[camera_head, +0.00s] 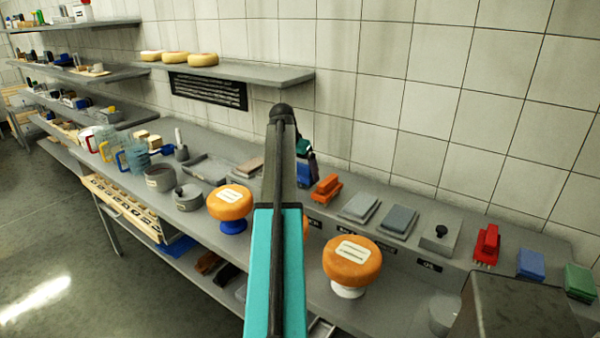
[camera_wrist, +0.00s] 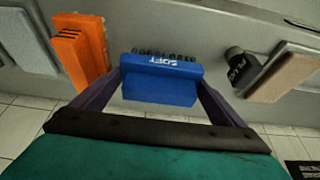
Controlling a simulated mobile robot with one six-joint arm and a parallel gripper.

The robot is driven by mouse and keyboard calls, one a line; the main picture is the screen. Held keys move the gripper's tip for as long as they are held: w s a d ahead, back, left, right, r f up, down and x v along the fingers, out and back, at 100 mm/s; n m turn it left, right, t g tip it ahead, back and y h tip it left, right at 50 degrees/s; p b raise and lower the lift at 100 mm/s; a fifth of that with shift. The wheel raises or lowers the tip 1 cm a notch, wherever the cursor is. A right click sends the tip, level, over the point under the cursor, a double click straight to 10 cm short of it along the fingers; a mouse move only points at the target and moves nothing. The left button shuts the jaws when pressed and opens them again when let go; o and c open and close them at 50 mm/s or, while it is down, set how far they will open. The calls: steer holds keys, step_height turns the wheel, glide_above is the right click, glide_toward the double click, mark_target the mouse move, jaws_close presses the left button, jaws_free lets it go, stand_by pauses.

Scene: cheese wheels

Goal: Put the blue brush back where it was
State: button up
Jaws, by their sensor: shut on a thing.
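The blue brush (camera_wrist: 160,85) has pale lettering that reads "SOFT" and sits between the two fingers of my gripper (camera_wrist: 161,80) in the wrist view. My gripper is shut on it. In the head view the blue brush (camera_head: 303,174) shows just right of my arm, near the wall at the back of the bench. My arm hides part of that area. I cannot tell whether the brush touches the bench's back ledge or hangs just above it. An orange brush (camera_head: 327,188) lies close to its right in the head view; it also shows in the wrist view (camera_wrist: 80,50).
Grey blocks (camera_head: 359,207), a red brush (camera_head: 487,243), a blue block (camera_head: 531,264) and a green block (camera_head: 580,281) line the ledge to the right. Orange cheese wheels (camera_head: 351,262) (camera_head: 230,202) stand on pedestals in front. A wall shelf (camera_head: 270,75) juts out at the back left.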

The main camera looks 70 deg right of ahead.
steer(key=shift+f, duration=0.85)
steer(key=shift+f, duration=0.1)
steer(key=o, duration=0.6)
steer(key=shift+r, duration=0.2)
steer(key=shift+b+v, duration=0.9)
steer(key=shift+v, duration=5)
